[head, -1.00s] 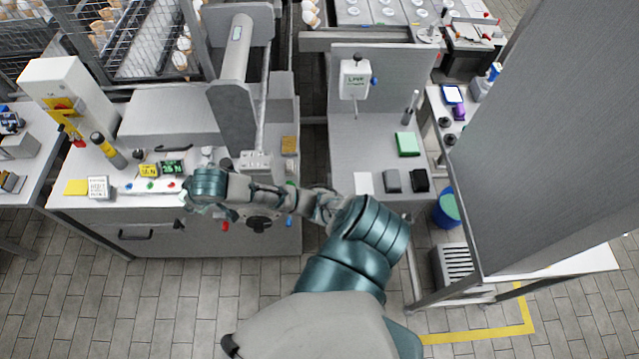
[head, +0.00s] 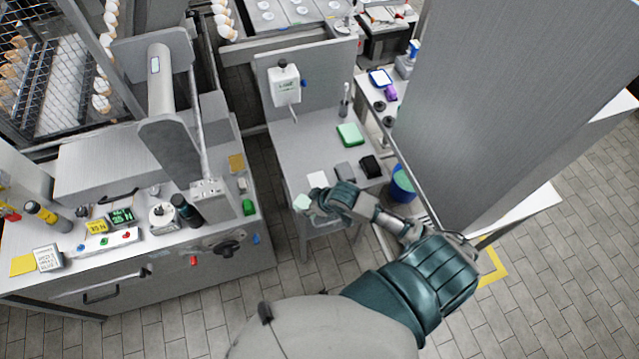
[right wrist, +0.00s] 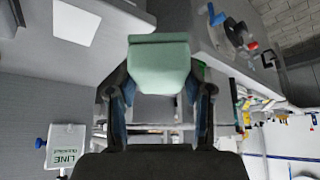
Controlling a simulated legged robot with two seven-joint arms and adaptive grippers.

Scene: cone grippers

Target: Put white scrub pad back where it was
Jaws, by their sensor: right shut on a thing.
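My right gripper (head: 310,203) is shut on a pale, mint-tinted pad (right wrist: 159,62), which fills the space between the fingertips in the right wrist view. In the head view this pad (head: 301,202) shows small at the front left edge of the right-hand steel table (head: 285,150). A flat white square (head: 317,179) lies on that table just beyond the gripper, and it also shows in the right wrist view (right wrist: 76,22). I cannot tell whether this square is a pad or a marked spot. My left gripper is not in view.
A grey pad (head: 345,171) and a black pad (head: 371,166) lie to the right of the white square. A white dispenser (head: 285,86) hangs on the back panel. A blue bin (head: 402,184) stands right of the table.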

